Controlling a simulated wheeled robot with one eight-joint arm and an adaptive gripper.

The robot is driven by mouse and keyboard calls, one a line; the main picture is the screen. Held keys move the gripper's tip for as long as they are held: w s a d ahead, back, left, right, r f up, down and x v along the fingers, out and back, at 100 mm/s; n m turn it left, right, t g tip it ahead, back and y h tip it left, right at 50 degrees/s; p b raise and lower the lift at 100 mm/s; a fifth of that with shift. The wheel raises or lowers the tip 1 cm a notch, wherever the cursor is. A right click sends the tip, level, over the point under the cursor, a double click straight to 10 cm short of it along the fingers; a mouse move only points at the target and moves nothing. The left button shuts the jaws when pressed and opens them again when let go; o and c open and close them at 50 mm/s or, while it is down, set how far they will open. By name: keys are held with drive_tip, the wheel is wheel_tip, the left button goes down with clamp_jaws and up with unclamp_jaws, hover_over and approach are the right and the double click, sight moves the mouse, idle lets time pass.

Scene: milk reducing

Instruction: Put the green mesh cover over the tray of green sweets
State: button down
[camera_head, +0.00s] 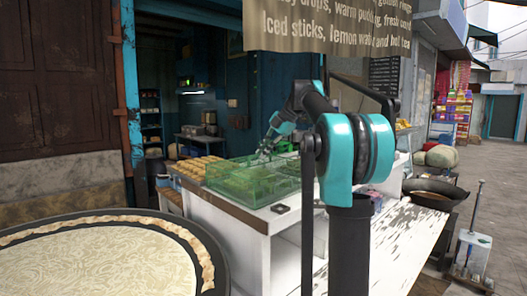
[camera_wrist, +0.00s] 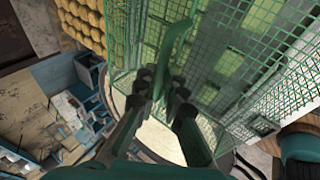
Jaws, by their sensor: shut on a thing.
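The green mesh cover (camera_head: 240,183) is a see-through box at the front of the white counter in the head view. Its grid (camera_wrist: 235,55) fills much of the upper wrist view. My gripper (camera_head: 264,152) is at the top of the cover. In the wrist view my gripper (camera_wrist: 168,88) is shut on the cover's curved green handle (camera_wrist: 175,42). The tray of green sweets cannot be clearly made out; pale and green shapes show through the mesh. I cannot tell whether the cover rests on the counter or hangs just above it.
Rows of golden sweets (camera_head: 200,167) lie left of the cover and also show in the wrist view (camera_wrist: 82,22). A small dark object (camera_head: 280,209) lies on the counter edge. A large round pan (camera_head: 100,262) is at front left. A dark wok (camera_head: 434,192) stands at right.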

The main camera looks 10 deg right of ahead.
drive_tip(key=shift+f, duration=0.1)
drive_tip(key=c, duration=1.6)
unclamp_jaws()
drive_tip(key=shift+o, duration=0.2)
